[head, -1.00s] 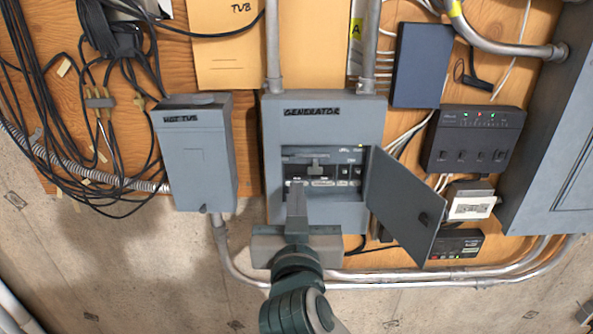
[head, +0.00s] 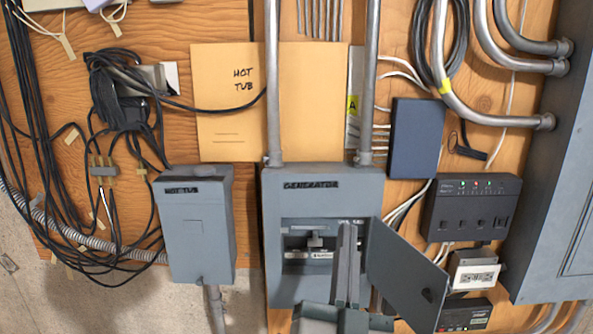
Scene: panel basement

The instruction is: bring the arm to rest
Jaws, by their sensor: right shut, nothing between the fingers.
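My right gripper (head: 347,230) comes up from the bottom of the head view. Its fingers are shut and empty, pointing up in front of the right part of the generator box's opening. The grey generator box (head: 283,225) is fixed to the wall and its door (head: 405,270) hangs open to the right. A switch handle (head: 314,241) shows inside the opening, left of the fingers and apart from them in the picture. The fingers hide part of the panel's right side, and I cannot tell how near they are to it. My left gripper is not in view.
A closed hot tub box (head: 200,235) is at the left, with loose black cables beyond it. Metal conduits rise above the generator box. A black device (head: 470,208), a white outlet box (head: 474,272) and a large grey panel (head: 555,200) are at the right.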

